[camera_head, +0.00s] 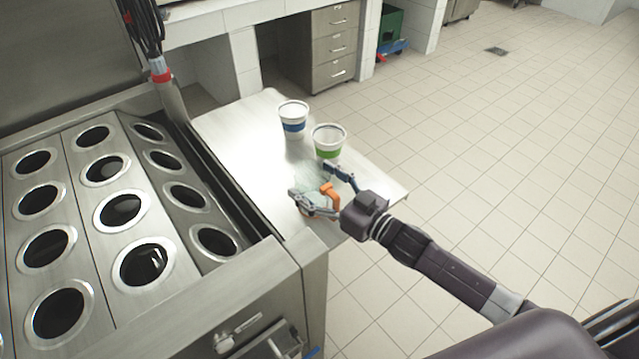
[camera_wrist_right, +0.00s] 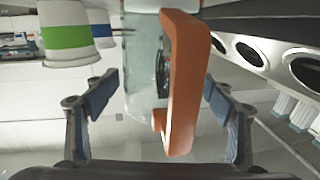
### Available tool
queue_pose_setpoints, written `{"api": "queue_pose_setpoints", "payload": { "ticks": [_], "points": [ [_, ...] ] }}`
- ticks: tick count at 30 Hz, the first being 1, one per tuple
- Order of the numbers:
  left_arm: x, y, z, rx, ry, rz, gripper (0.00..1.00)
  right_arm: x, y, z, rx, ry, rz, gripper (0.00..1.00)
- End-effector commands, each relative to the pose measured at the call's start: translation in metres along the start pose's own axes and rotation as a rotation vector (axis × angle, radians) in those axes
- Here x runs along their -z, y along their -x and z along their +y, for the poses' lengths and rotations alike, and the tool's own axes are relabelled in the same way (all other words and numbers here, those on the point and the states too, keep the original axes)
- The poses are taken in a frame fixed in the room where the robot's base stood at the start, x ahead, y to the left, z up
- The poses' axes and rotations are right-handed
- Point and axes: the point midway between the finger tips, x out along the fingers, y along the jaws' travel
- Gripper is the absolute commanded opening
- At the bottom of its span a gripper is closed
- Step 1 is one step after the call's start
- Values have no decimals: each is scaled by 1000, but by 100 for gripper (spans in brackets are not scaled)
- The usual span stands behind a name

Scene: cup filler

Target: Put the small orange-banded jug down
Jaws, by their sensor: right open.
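The small jug (camera_head: 312,190) is pale and see-through with an orange handle (camera_head: 331,193). It appears to stand on the steel side table (camera_head: 240,130), near its front right part; its base is partly hidden by my gripper. My right gripper (camera_head: 313,181) is open, with one finger on each side of the jug. In the right wrist view the jug's clear body (camera_wrist_right: 142,85) and orange handle (camera_wrist_right: 184,85) lie between the spread fingers, with gaps on both sides. My left gripper is not in view.
A green-banded white cup (camera_head: 328,140) stands just behind the jug, and a blue-banded white cup (camera_head: 293,118) stands farther back. A steel counter (camera_head: 75,150) with several round wells is at the left. The table's left part is clear. A drawer cabinet (camera_head: 334,45) stands behind.

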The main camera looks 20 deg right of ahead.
Motion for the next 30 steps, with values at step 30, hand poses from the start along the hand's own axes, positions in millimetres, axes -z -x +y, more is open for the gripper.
{"api": "queue_pose_setpoints", "payload": {
  "ticks": [30],
  "points": [
    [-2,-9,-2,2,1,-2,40,2,120,0,0,0,0,76]
  ]
}}
